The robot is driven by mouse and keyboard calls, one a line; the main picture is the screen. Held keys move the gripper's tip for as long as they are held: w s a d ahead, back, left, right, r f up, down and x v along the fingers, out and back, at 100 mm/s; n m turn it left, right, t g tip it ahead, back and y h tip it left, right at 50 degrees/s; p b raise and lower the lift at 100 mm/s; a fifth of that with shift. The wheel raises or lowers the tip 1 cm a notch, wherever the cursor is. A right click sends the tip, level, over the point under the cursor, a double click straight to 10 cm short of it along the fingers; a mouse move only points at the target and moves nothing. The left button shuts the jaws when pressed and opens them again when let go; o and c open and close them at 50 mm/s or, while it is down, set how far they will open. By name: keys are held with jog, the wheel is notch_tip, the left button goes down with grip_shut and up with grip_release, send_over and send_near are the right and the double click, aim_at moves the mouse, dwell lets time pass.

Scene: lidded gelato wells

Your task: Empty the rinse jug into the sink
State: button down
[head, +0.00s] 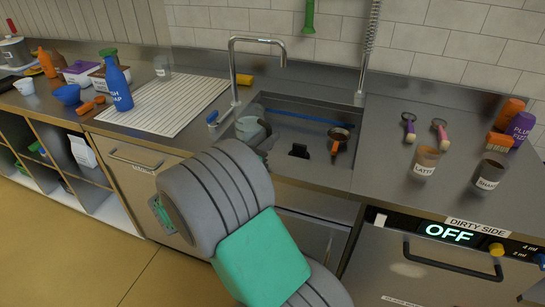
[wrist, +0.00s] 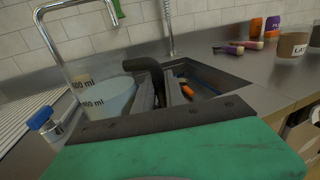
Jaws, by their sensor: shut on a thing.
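The rinse jug (head: 250,128) is pale grey-blue and stands out over the left end of the sink (head: 310,171) in the head view. In the head view, my wrist hides part of the jug and of the sink's left end.
The tap (head: 236,70) arches up behind the jug. A ribbed drainboard (head: 165,105) lies left. Cups, including one marked LATTE (head: 425,161), stand on the right counter.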

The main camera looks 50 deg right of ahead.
jog(key=shift+s+d+f+g, duration=0.15)
jog(key=shift+s+d+g, duration=0.25)
jog(key=shift+r+p, duration=0.25)
jog(key=shift+p, duration=0.3)
jog(key=p, duration=0.2)
jog(key=shift+r+p, duration=0.35)
jog(key=shift+p, duration=0.05)
jog(key=p, duration=0.2)
jog(key=shift+r+y+p, duration=0.1)
jog(key=shift+y+p, duration=0.2)
jog(key=shift+p, duration=0.1)
jog(key=shift+m+p, duration=0.3)
jog(key=shift+p, duration=0.3)
jog(key=d+y+p, duration=0.1)
jog(key=y+p, duration=0.1)
jog(key=d+y+p, duration=0.1)
jog(key=y+p, duration=0.1)
jog(key=y, duration=0.1)
jog(key=d+r+m+y+p, duration=0.1)
jog(key=y+p, duration=0.2)
jog(key=shift+s, duration=0.15)
jog(key=y+p, duration=0.1)
jog(key=p, duration=0.2)
jog(key=shift+f+y, duration=0.1)
jog(key=shift+y, duration=0.3)
